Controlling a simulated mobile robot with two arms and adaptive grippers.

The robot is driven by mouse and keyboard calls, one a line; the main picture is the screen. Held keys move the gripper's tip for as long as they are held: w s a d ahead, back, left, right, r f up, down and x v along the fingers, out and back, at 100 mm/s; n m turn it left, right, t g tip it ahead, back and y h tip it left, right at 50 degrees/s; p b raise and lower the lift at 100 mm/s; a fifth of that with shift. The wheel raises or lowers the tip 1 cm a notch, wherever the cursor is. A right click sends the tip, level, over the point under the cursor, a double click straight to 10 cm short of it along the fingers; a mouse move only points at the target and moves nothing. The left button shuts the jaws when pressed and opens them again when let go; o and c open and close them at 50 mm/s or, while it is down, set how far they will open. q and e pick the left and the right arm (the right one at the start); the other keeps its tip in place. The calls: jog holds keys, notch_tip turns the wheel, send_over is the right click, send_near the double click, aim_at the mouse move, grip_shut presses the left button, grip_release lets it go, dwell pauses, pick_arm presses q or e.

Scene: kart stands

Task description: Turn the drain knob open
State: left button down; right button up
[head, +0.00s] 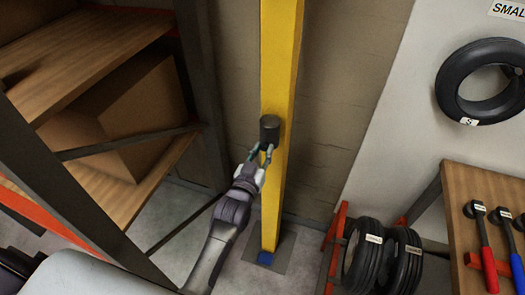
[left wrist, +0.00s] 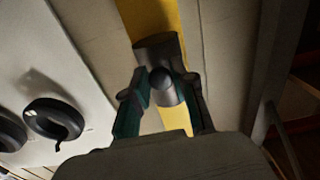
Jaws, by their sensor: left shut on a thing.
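The drain knob (head: 270,129) is a dark, short cylinder on the yellow post (head: 281,60) in the middle of the head view. My left gripper (head: 262,152) reaches up to it from below, its fingers at the knob's lower part. In the left wrist view the dark knob (left wrist: 158,52) stands in front of the yellow post (left wrist: 150,15). The left gripper's two fingers (left wrist: 160,100) are on either side of a small round-ended part of it, shut on the knob. My right gripper is not in view.
A shelf rack (head: 90,50) with a cardboard box (head: 135,115) stands close on the left. Tyres (head: 364,255) sit on a red rack at lower right, beside a wooden table (head: 465,190) with tools. Another tyre (head: 450,90) hangs on the white wall panel.

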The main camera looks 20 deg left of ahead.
pick_arm(q)
jog(key=c, duration=0.9)
grip_release()
jog(key=shift+c, duration=0.2)
jog(key=shift+s, duration=0.1)
jog(key=s, duration=1.2)
jog(key=shift+a, duration=0.15)
jog(key=shift+w, duration=0.1)
